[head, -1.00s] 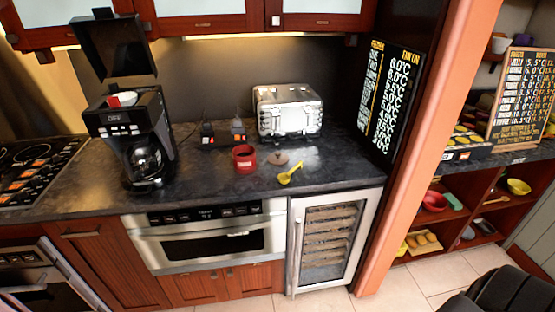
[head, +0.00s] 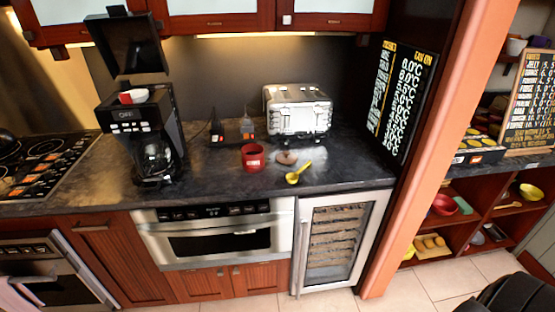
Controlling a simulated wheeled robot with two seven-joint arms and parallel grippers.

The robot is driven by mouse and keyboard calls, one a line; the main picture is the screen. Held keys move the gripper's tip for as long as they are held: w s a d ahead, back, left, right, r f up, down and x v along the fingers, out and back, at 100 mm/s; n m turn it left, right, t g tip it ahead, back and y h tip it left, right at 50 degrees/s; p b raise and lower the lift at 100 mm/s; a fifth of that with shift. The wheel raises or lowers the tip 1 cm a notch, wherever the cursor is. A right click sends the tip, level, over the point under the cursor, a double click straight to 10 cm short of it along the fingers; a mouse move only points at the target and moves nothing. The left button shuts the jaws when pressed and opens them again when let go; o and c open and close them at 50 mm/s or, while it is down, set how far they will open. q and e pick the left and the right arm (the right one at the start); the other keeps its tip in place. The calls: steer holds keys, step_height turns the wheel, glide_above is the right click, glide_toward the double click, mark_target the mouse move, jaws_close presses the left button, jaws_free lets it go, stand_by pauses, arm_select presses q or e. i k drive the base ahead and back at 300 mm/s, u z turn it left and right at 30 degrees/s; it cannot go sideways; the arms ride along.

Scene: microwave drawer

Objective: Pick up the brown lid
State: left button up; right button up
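The brown lid (head: 286,158) is a small round disc with a knob, lying on the dark countertop. It sits between the red canister (head: 253,157) on its left and the yellow scoop (head: 298,173) at its lower right. The silver toaster (head: 298,110) stands behind it. Neither of my grippers shows in the head view.
A coffee machine (head: 142,135) with its top flap raised stands on the left of the counter (head: 220,184). A stovetop (head: 45,165) lies farther left. A black menu board (head: 403,100) leans at the right, beside an orange pillar (head: 455,150). The counter right of the scoop is clear.

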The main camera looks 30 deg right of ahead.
mark_target(286, 157)
steer(key=z, duration=0.05)
steer(key=k, duration=0.65)
steer(key=z, duration=0.65)
steer(key=i, duration=0.55)
steer(key=z, duration=0.9)
steer(key=i, duration=0.85)
steer(key=u, duration=0.1)
